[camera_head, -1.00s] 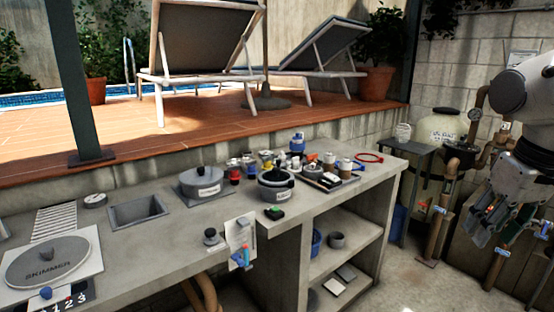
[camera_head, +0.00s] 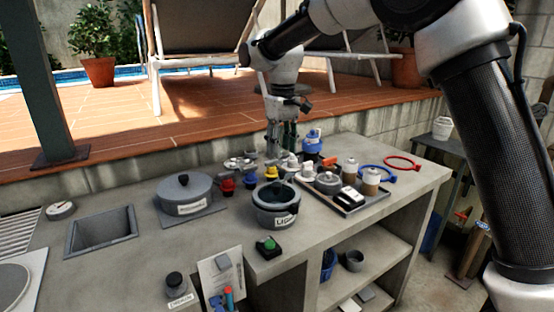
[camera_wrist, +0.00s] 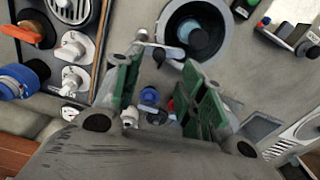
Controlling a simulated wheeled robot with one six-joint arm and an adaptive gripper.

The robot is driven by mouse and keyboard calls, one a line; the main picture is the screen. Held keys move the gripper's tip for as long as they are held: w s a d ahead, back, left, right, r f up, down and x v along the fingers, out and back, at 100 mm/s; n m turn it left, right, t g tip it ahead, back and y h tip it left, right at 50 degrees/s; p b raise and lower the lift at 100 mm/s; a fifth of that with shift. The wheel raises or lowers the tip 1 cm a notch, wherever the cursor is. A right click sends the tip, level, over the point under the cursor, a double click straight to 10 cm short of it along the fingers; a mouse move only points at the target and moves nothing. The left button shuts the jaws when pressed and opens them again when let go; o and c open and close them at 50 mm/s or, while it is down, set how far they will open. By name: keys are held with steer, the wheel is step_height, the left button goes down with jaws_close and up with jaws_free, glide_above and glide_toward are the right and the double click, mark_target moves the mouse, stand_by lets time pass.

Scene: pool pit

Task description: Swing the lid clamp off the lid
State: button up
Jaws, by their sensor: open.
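A round grey pot (camera_head: 277,218) with a white label, partly readable as "LID", stands on the bench in the head view. My gripper (camera_head: 281,150) points down behind the pot, over the back of the bench. In the wrist view its green-padded fingers (camera_wrist: 163,75) are apart and empty, beside the pot's rim. I see no contact with the bar.
Blue, red and yellow knobs (camera_head: 250,179) crowd the bench beside the pot. A tray (camera_head: 345,212) of fittings stands to the right. A second lidded pot (camera_head: 184,193) is at left, a green button (camera_head: 268,244) in front.

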mark_target(282, 171)
steer(key=shift+w+a+r, duration=0.15)
steer(key=shift+w+r, duration=0.15)
steer(key=f, duration=0.7)
steer(key=shift+s+f, duration=0.2)
steer(key=shift+f, duration=0.15)
jaws_close()
